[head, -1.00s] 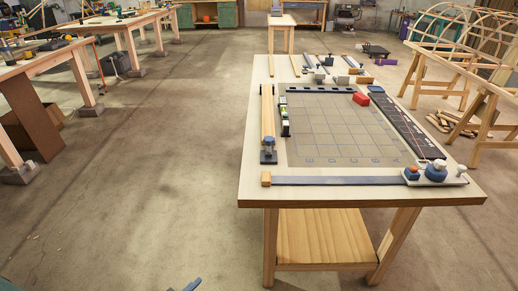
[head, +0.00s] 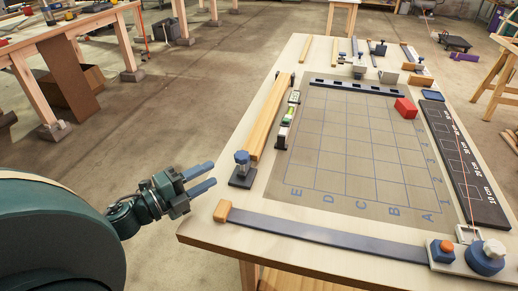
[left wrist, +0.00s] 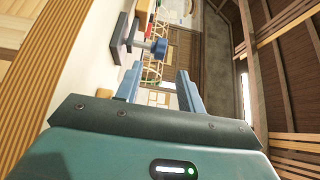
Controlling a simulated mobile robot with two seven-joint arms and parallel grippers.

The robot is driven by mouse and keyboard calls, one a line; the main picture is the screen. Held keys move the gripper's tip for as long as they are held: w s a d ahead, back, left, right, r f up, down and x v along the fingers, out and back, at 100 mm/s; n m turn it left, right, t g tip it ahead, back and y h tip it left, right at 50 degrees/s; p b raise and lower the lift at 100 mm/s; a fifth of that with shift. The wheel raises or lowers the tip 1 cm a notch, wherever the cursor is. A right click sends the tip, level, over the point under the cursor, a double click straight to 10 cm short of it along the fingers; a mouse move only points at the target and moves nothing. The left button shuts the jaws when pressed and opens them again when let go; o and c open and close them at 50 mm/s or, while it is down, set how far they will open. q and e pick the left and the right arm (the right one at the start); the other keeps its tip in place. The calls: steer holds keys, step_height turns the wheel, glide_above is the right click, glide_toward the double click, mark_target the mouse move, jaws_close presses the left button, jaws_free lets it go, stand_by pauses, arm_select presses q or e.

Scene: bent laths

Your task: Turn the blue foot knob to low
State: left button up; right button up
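A blue knob (head: 242,158) stands upright on a small dark base (head: 242,177) at the near end of a wooden lath, by the table's left edge. It also shows in the left wrist view as a blue knob (left wrist: 158,48) beyond the fingers. Its setting is too small to read. My left gripper (head: 205,179) is open and empty, left of the knob and apart from it. Its blue fingers (left wrist: 159,88) show spread in the left wrist view. A larger blue-grey knob (head: 487,257) sits on a pale plate at the table's near right corner. My right gripper is not in view.
The worktable (head: 300,262) bears a gridded mat (head: 350,150), a long dark strip (head: 330,236) along the near edge and a wooden lath (head: 268,125). A red block (head: 405,108) lies at the mat's far right.

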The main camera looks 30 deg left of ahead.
mark_target(247, 153)
arm_select(q)
steer(key=p+x, duration=0.1)
steer(key=x, duration=1.1)
steer(key=shift+w+d+r+p, duration=0.1)
steer(key=shift+w+p, duration=0.2)
steer(key=shift+w, duration=0.05)
steer(key=shift+c, duration=0.3)
steer(key=shift+r, duration=0.1)
steer(key=c, duration=0.8)
